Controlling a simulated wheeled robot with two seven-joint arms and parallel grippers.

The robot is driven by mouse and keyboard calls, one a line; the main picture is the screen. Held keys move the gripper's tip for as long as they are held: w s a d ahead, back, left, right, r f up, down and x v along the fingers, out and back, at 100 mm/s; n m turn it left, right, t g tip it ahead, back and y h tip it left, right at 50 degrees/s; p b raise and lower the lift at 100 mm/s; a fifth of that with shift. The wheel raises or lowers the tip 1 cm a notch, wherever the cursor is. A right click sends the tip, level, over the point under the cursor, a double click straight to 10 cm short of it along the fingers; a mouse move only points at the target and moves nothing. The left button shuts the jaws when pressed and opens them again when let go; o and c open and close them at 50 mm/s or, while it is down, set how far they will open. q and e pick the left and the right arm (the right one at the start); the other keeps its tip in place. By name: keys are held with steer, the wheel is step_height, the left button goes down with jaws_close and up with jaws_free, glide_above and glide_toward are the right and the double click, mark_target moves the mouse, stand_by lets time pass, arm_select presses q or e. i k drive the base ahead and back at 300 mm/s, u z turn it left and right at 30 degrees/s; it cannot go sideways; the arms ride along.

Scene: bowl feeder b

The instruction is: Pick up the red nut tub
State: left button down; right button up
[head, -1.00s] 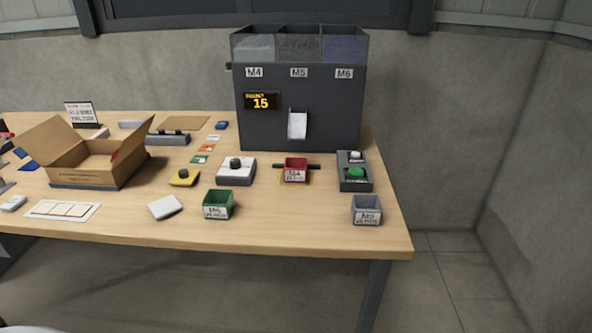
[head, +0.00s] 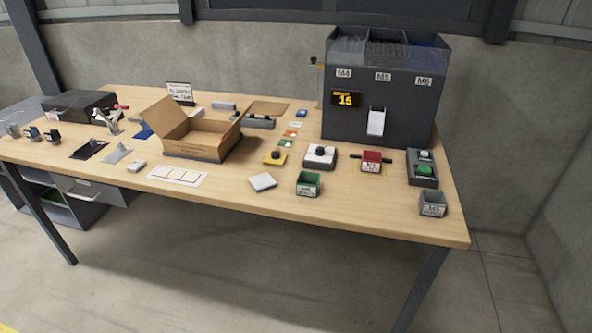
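The red nut tub (head: 371,166) stands on the table in front of the dark feeder machine, below its white chute (head: 376,122). It has a white label on its front and sits between two short dark bars. A green tub (head: 308,184) stands to its front left, and a grey tub (head: 432,204) stands to its front right near the table's right edge. Neither of my grippers shows in the head view.
The feeder (head: 372,95) reads 15. A control box with a green button (head: 424,170) stands right of the red tub. A white box with a black knob (head: 320,156) is left of it. An open cardboard box (head: 193,150) stands further left. The table's front right edge (head: 400,238) is clear.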

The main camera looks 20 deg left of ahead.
mark_target(371, 162)
steer(key=u, duration=1)
steer(key=i, duration=1.3)
steer(key=z, duration=0.45)
